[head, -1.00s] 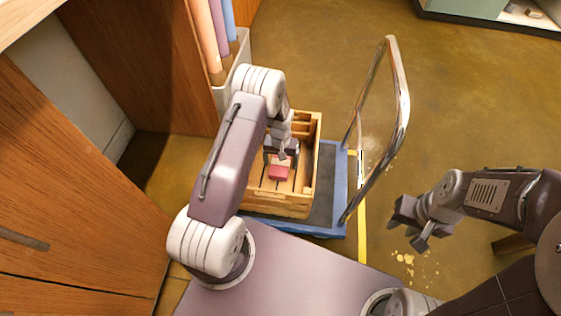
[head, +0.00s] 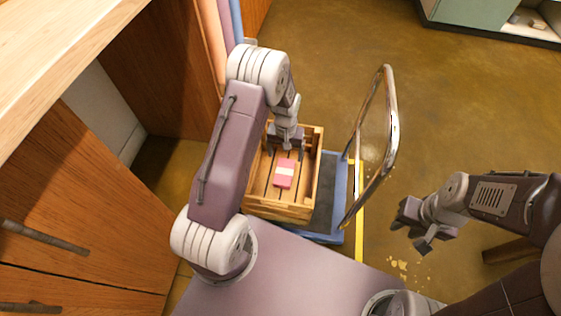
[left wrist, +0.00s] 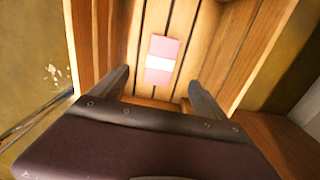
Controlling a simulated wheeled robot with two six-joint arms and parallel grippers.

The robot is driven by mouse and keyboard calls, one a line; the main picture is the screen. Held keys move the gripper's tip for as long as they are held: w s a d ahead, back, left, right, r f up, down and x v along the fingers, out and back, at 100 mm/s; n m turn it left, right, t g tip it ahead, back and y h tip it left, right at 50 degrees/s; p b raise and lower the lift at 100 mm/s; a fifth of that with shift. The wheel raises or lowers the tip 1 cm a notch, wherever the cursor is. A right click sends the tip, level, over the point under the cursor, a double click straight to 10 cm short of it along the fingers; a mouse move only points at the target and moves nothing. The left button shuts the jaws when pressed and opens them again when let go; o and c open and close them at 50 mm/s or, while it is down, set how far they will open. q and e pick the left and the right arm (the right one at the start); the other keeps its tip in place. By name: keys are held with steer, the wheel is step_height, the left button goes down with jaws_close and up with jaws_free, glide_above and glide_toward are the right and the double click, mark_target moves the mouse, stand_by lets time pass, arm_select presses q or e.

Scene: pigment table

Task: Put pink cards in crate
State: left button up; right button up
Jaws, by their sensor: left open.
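A pink card pack with a white band (head: 285,174) lies flat on the slatted floor of the wooden crate (head: 277,211). In the left wrist view the pack (left wrist: 162,50) lies inside the crate (left wrist: 250,50), ahead of the fingers. My left gripper (head: 289,146) is open and empty over the crate, apart from the pack, with its fingers (left wrist: 159,80) spread to either side in the wrist view. My right gripper (head: 415,226) is open and empty over the floor at the right, away from the crate.
The crate stands on a blue-edged trolley (head: 327,208) with an upright metal handle (head: 390,125) to its right. Wooden cabinets (head: 85,190) stand at the left. Coloured rolls (head: 212,40) stand behind the crate. Yellowish flakes (head: 402,268) lie on the floor.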

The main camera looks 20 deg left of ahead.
arm_select(q)
steer(key=s+d+r+m, duration=0.1)
steer(key=s+r, duration=0.6)
steer(key=s, duration=0.1)
steer(key=s+d+r+m+t, duration=0.1)
steer(key=s+d+r, duration=0.1)
steer(key=s+r, duration=0.4)
steer(key=shift+s+d+r, duration=0.3)
steer(key=shift+s+r, duration=0.1)
steer(key=shift+s, duration=0.85)
